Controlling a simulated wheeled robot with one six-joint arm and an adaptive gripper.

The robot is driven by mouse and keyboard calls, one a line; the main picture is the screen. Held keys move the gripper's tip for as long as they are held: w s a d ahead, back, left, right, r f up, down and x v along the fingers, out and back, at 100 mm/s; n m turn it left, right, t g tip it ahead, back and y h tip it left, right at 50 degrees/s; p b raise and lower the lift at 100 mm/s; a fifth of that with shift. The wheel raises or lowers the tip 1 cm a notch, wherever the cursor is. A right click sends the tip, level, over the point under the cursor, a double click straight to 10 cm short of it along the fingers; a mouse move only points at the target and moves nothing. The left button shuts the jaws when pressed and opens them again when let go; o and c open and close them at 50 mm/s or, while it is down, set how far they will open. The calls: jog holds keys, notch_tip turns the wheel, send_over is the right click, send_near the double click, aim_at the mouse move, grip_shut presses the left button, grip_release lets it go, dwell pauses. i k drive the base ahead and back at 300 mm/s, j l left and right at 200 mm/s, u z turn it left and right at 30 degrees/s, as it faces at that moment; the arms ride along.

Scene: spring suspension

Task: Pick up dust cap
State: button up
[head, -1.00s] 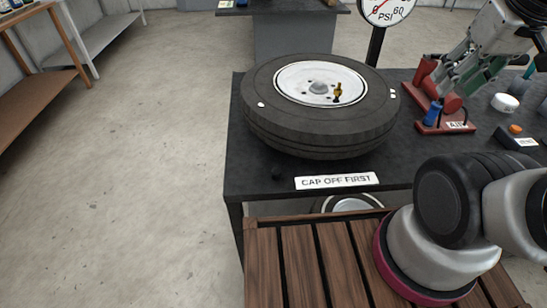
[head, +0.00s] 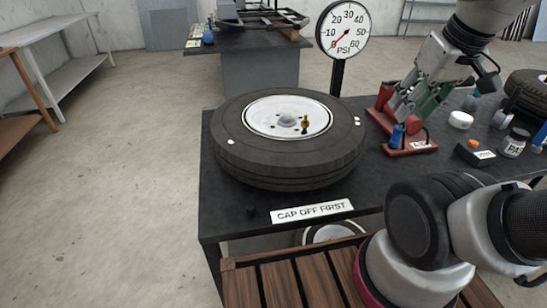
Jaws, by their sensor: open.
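A small dark cylinder (head: 252,211), which looks like the dust cap, stands on the black workbench near its front left corner, left of the "CAP OFF FIRST" sign (head: 312,211). A brass valve (head: 305,123) sticks up from the white hub of the tyre (head: 290,162). My gripper (head: 398,108) is open and empty at the right, in front of or over the red pump stand, well apart from the small dark cylinder. Its fingertips partly overlap the stand in the picture.
A round PSI gauge (head: 343,30) stands on a post behind the tyre. The red stand (head: 408,146), a white round lid (head: 460,120) and a labelled jar (head: 514,143) are at the right. A slatted wooden surface (head: 290,284) is in front. The floor at the left is clear.

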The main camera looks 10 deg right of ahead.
aim_at(251, 209)
jog(key=l+u, duration=0.4)
jog(key=k+l+u, duration=0.15)
jog(key=u, duration=0.25)
jog(key=k+l+u, duration=0.2)
jog(key=l+u, duration=0.2)
